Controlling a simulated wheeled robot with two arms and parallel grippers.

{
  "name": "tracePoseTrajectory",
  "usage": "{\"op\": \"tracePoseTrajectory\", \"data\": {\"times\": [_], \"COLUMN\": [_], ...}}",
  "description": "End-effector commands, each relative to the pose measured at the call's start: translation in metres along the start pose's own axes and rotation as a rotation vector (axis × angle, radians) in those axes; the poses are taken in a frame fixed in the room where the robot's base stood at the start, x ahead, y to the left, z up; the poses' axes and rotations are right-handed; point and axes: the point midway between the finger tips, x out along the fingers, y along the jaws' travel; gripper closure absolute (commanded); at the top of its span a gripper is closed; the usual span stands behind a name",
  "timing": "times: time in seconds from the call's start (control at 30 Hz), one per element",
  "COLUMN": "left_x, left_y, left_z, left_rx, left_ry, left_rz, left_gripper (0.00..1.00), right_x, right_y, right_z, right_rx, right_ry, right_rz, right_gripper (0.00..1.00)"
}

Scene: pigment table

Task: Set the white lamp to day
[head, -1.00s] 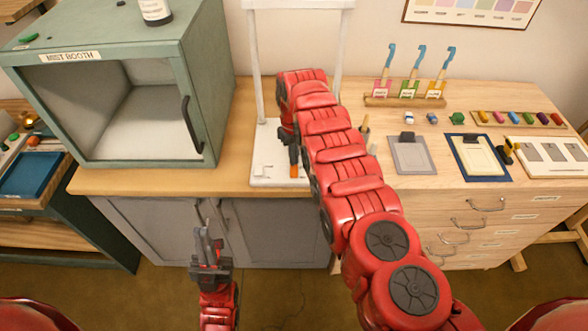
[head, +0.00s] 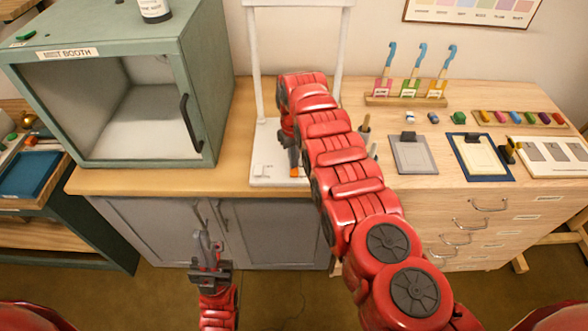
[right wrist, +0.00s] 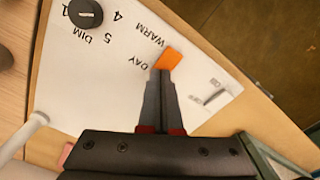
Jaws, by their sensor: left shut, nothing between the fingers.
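The white lamp (head: 257,75) stands on the wooden bench, with a white base plate (head: 267,155) between its posts. In the right wrist view the base plate (right wrist: 75,105) carries a dark round knob (right wrist: 85,13), DIM, WARM and DAY lettering, and an orange switch piece (right wrist: 172,58) near WARM and DAY. My right gripper (right wrist: 166,75) has its fingers together, their tips at the orange piece; contact is unclear. In the head view my right arm covers part of the plate. My left gripper (head: 206,238) is shut and empty, low before the grey cabinet.
A green mist booth (head: 215,75) stands left of the lamp. Right of it are a grey clipboard (head: 413,158), a blue-backed board (head: 480,165), a brush rack (head: 404,101) and coloured pigment pieces (head: 513,118). Bench between booth and lamp is clear.

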Motion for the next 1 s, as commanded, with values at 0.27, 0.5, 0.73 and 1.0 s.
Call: {"op": "tracePoseTrajectory", "data": {"times": [0.27, 0.5, 0.73, 1.0], "left_x": [0.004, 0.025, 0.045, 0.065], "left_y": [0.000, -0.001, -0.002, -0.003], "left_z": [-0.001, -0.004, -0.008, -0.011], "left_rx": [0.000, 0.000, 0.000, 0.000], "left_ry": [0.000, 0.000, 0.000, 0.000], "left_rz": [0.000, 0.000, 0.000, 0.000], "left_gripper": [1.00, 1.00, 1.00, 1.00], "right_x": [-0.003, -0.025, -0.045, -0.068], "right_y": [0.000, 0.000, 0.000, 0.000], "right_z": [0.001, 0.000, 0.000, 0.000], "right_rx": [0.000, 0.000, 0.000, 0.000], "right_ry": [-0.003, -0.001, 0.000, 0.000], "right_rz": [-0.001, 0.000, 0.000, 0.000], "right_gripper": [1.00, 1.00, 1.00, 1.00]}}
